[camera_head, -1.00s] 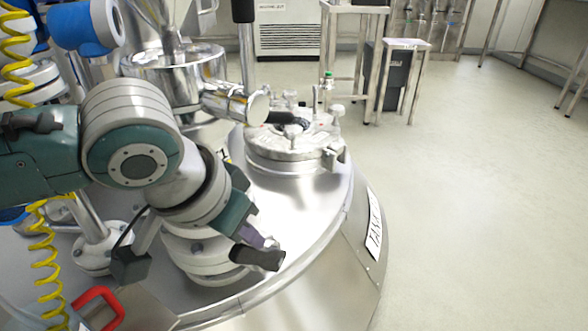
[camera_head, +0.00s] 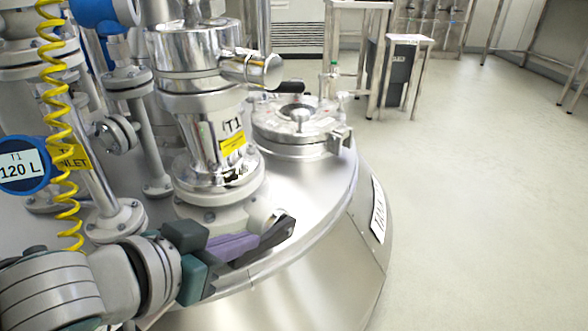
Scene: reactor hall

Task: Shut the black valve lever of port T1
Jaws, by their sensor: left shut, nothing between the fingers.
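Port T1 is the steel fitting with a T1 tag and yellow sticker (camera_head: 232,146), standing on the domed tank lid left of centre. A chrome side piece (camera_head: 251,69) sticks out to the right near its top. A black lever-like handle (camera_head: 290,87) shows just beyond the end of that piece; how it joins is hard to make out. My left gripper (camera_head: 284,231) is shut and empty, in front of the port's base flange, low over the lid's near edge. It is well below the black handle and apart from it. My right gripper is out of view.
A round clamped hatch (camera_head: 298,122) lies right of the port. Pipes, flanges and a yellow coiled hose (camera_head: 58,120) crowd the left, with a blue round 120 L tag (camera_head: 24,171). A small steel stand (camera_head: 408,42) stands behind. The floor at right is clear.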

